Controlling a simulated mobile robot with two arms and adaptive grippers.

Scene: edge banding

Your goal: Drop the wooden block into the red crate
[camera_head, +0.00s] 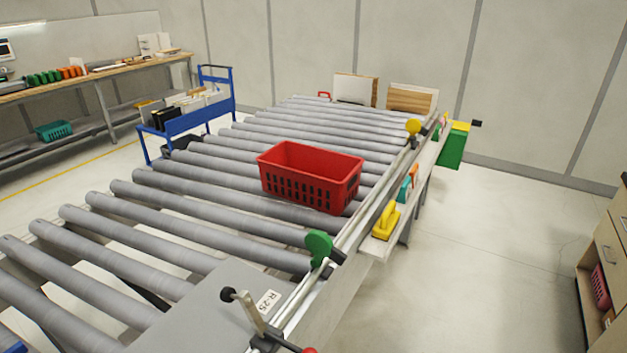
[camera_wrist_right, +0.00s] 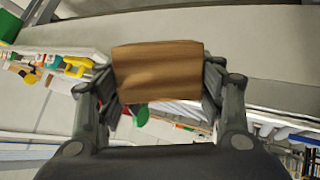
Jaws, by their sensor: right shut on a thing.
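The red crate (camera_head: 312,177) stands upright on the roller conveyor, near its right-hand rail, in the head view. Its inside is only partly visible, and I see no block in it. In the right wrist view, my right gripper (camera_wrist_right: 160,80) is shut on the wooden block (camera_wrist_right: 158,71), a brown piece held between the two fingers. My left gripper is in neither view.
The roller conveyor (camera_head: 190,217) fills the middle. A green paddle (camera_head: 318,246) and a yellow knob (camera_head: 413,126) rise along its right rail. A side shelf holds a yellow tool (camera_head: 386,221). A blue cart (camera_head: 187,122) stands behind left.

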